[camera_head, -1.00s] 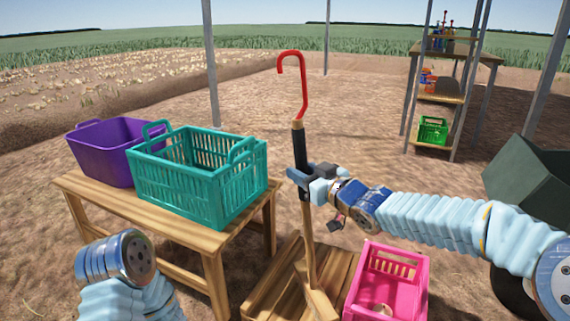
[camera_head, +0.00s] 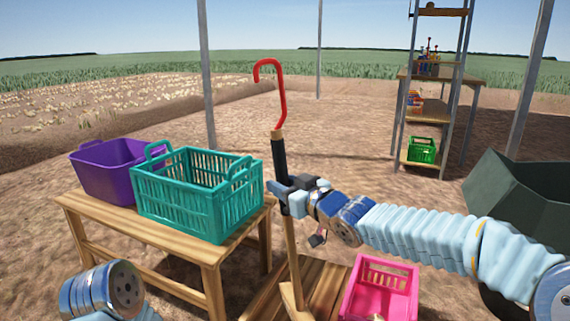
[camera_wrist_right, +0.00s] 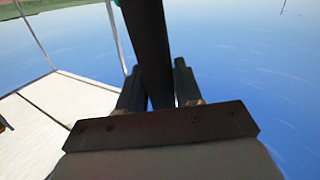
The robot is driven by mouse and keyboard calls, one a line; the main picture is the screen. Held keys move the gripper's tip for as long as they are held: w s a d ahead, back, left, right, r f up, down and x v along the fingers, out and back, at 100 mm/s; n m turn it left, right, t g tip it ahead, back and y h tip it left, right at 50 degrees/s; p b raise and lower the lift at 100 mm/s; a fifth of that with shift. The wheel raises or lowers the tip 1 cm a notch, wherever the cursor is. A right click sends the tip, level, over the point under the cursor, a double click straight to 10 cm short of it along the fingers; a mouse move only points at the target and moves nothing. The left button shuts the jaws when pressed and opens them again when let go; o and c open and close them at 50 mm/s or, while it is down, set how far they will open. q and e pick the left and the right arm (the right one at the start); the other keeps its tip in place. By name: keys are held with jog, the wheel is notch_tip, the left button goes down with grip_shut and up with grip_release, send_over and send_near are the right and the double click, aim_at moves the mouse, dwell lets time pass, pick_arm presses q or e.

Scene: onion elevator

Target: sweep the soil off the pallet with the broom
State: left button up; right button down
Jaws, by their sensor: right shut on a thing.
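The broom (camera_head: 290,245) stands nearly upright, with a red hook at its top, a black grip and a wooden shaft. My right gripper (camera_head: 284,194) is shut on the black grip. The dark grip also runs between the fingers in the right wrist view (camera_wrist_right: 150,60). The wooden pallet (camera_head: 325,285) lies on the ground at the bottom of the head view, and the broom's lower end is over it. The broom head is mostly cut off by the frame edge. I cannot make out soil on the pallet. My left arm shows at the lower left, but its gripper is outside the view.
A pink crate (camera_head: 358,305) stands right of the pallet. A wooden table (camera_head: 130,224) at left bears a purple tub (camera_head: 95,180) and a teal crate (camera_head: 190,207). A dark green bin (camera_head: 500,200) is at right. A shelf with a green crate (camera_head: 422,150) stands behind.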

aim_at(286, 169)
jog(key=shift+r+p, duration=0.9)
jog(key=shift+r, duration=1.2)
